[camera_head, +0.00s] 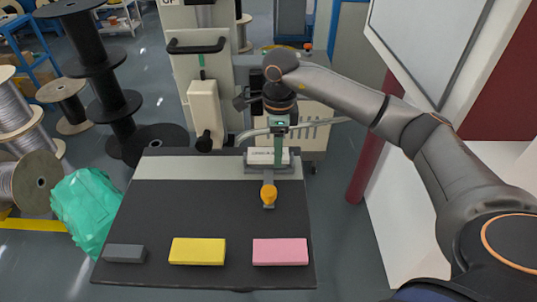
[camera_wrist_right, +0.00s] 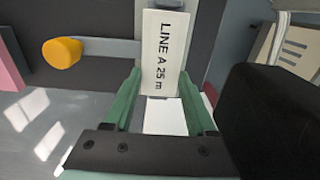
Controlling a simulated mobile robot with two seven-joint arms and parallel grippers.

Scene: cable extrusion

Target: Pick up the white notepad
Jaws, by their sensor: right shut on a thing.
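The white notepad (camera_head: 261,156) is a small pale block with dark lettering at the far edge of the dark table. In the right wrist view, the white notepad (camera_wrist_right: 160,55) reads "LINE A 25 m". My right gripper (camera_head: 279,154) reaches down over it from behind. In the wrist view, the green fingers of my right gripper (camera_wrist_right: 161,84) are shut on its near end, one on each side. Whether it is clear of its support is hard to tell. My left gripper is not in view.
The dark table (camera_head: 205,212) has a grey block (camera_head: 124,253), a yellow block (camera_head: 197,251) and a pink block (camera_head: 280,252) along its front. An orange knob (camera_head: 268,192) stands close in front of the notepad. The table's middle left is clear.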

